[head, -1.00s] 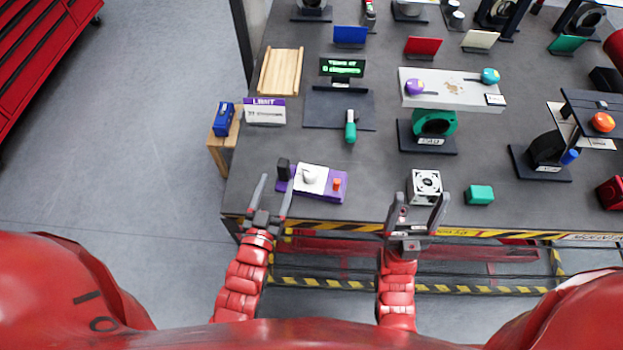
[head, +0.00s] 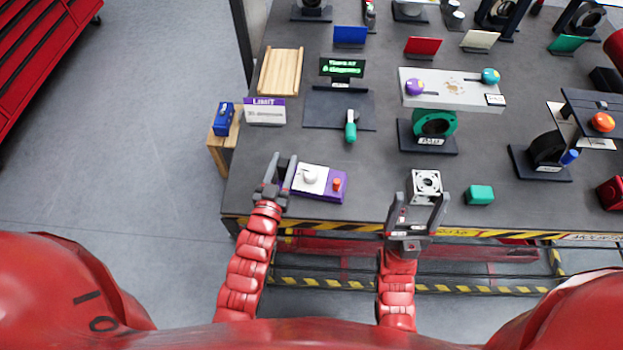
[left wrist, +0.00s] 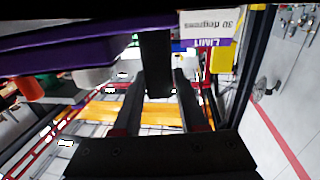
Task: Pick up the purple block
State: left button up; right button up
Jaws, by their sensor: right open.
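The purple block (head: 322,196) lies near the table's front edge. It bears a white plate with a pale knob (head: 310,175) and a red button (head: 337,184). Its purple side also shows in the left wrist view (left wrist: 62,57). My left gripper (head: 284,160) is at the block's left end. In the left wrist view, a black upright piece (left wrist: 156,65) stands between my left fingers (left wrist: 158,80); whether they press on it cannot be told. My right gripper (head: 421,195) is open and empty, just in front of a white fan-like cube.
The white cube (head: 426,184) and a green block (head: 479,195) are right of the purple block. Behind it are a green-handled tool (head: 350,130) and a LIMIT sign (head: 265,113). The table (head: 260,160) has striped front edging.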

pick_arm(q)
grip_shut()
dwell(1.1)
